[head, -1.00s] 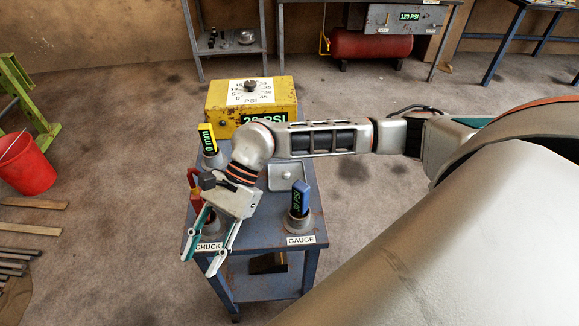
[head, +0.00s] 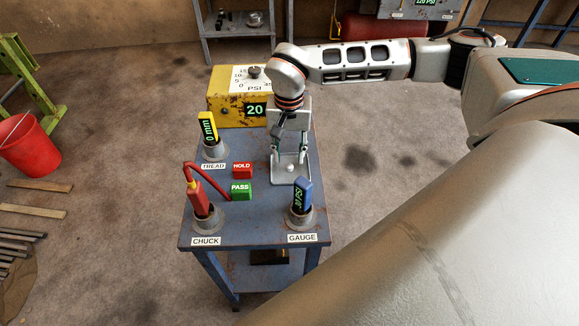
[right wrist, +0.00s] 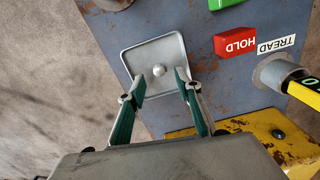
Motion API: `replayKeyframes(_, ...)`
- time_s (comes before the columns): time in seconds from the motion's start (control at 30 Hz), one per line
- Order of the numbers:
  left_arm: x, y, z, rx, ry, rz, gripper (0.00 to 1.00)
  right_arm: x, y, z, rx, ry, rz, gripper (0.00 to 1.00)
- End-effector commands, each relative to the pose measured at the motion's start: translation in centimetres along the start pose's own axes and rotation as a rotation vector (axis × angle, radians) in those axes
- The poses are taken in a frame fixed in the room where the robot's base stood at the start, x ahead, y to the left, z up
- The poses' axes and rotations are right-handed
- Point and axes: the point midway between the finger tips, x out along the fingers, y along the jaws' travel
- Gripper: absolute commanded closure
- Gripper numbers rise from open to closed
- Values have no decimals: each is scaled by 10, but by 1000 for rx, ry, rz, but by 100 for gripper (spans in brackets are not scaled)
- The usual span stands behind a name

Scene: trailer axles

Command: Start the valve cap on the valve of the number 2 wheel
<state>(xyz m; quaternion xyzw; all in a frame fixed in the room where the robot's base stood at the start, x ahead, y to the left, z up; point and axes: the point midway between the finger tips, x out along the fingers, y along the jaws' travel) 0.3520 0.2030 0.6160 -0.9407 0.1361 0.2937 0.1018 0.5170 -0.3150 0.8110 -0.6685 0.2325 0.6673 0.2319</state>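A small pale round piece, likely the valve cap (head: 290,168), sits in a shallow square metal tray (head: 279,181) on the blue cart. It also shows in the right wrist view (right wrist: 159,71), near the middle of the tray (right wrist: 135,55). My right gripper (head: 289,155) points down over the tray. In the right wrist view its two fingers (right wrist: 160,76) are apart, with tips just short of the piece and nothing between them. The number 2 wheel and its valve are not in view. My left gripper is not in view.
On the cart (head: 243,221) stand a yellow tread gauge (head: 208,128), a red chuck (head: 197,197) with a hose and a blue pressure gauge (head: 302,195). A red HOLD block (head: 243,170), a green PASS block (head: 241,190) and a yellow PSI box (head: 228,100) are near the tray.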

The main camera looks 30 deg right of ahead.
Motion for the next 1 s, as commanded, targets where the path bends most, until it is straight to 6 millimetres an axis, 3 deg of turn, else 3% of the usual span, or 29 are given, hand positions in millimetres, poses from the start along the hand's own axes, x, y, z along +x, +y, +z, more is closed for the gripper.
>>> replayKeyframes(0.2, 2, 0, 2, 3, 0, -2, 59, 30, 2, -1, 0, -3, 2, 66)
replayKeyframes(0.5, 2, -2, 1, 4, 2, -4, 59, 34, 1, -1, 1, -1, 0, 66)
replayKeyframes(0.63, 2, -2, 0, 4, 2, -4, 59, 34, 1, -1, 1, -1, 0, 97)
replayKeyframes(1.0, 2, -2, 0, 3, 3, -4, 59, 33, 1, -1, 0, -1, 0, 97)
